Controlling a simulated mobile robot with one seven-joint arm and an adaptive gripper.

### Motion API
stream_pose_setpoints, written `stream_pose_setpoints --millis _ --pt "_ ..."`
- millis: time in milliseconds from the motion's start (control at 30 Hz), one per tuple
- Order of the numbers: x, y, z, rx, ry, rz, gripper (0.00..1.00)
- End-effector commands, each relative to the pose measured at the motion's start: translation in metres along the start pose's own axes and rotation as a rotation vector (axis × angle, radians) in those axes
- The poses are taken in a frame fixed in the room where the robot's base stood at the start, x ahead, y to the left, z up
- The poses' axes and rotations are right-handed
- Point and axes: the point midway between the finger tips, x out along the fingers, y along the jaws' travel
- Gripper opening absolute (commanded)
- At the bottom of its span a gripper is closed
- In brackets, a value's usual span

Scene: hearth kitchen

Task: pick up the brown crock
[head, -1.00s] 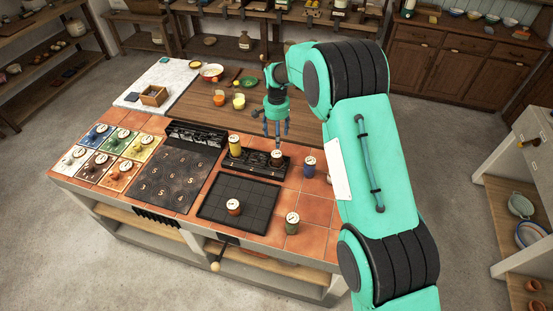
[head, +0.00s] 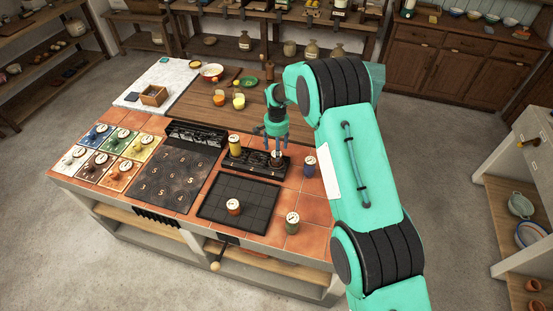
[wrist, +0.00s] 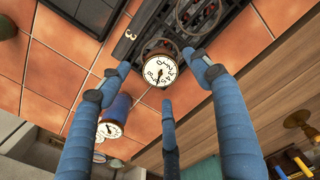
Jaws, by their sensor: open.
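The brown crock (head: 276,161) stands on the black burner rack, at its right part, in the head view. In the wrist view its white dial lid (wrist: 160,70) faces me, and most of its body is hidden behind the lid. My gripper (head: 276,150) is just above and around the crock's top, pointing down. In the wrist view the three blue fingers of my gripper (wrist: 163,82) are spread around the lid. They are open, with gaps between the fingertips and the lid. Whether any finger touches the crock cannot be told.
A blue crock (head: 309,167) stands close to the right; it also shows in the wrist view (wrist: 114,112). A yellow crock (head: 235,145) stands left on the black rack (head: 254,160). A green crock (head: 292,223) and a red-brown one (head: 233,207) are nearer the front.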

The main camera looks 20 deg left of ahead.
Motion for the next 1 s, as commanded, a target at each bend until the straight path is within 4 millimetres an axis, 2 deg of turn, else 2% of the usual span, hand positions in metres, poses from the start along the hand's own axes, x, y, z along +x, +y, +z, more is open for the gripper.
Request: stream_pose_setpoints --millis 433,800,1000 --pt "0.006 0.0 0.0 0.0 0.0 0.0 0.64" --pt "0.041 0.0 0.001 0.0 -0.001 0.001 0.64" --pt "0.051 -0.001 0.0 0.0 0.001 0.0 0.64"
